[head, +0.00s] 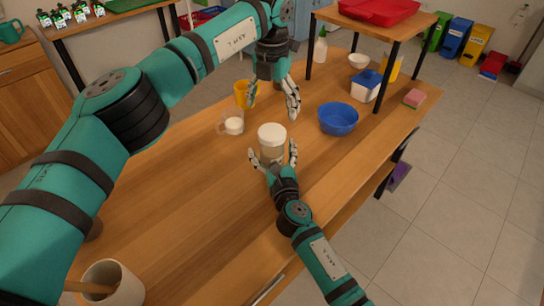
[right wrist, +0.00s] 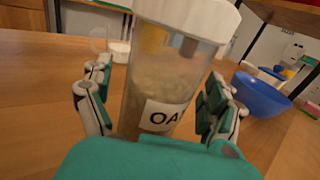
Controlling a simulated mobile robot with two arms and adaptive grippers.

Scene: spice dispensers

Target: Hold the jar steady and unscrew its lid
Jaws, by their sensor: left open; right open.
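A clear jar (head: 271,153) with a white lid (head: 272,134) stands upright on the wooden table. In the right wrist view the jar (right wrist: 160,85) shows a label reading "OA" and pale contents, with the white lid (right wrist: 190,17) on top. My right gripper (head: 273,158) is open, with its fingers on either side of the jar's body; contact is not clear. It also shows in the right wrist view (right wrist: 158,105). My left gripper (head: 272,98) is open and empty, above and behind the jar, pointing down.
A blue bowl (head: 338,119) stands right of the jar. A glass mug (head: 232,124) and a yellow cup (head: 242,94) stand to its left and behind. A blue-and-white box (head: 366,86) and a raised shelf (head: 400,28) are at the back right.

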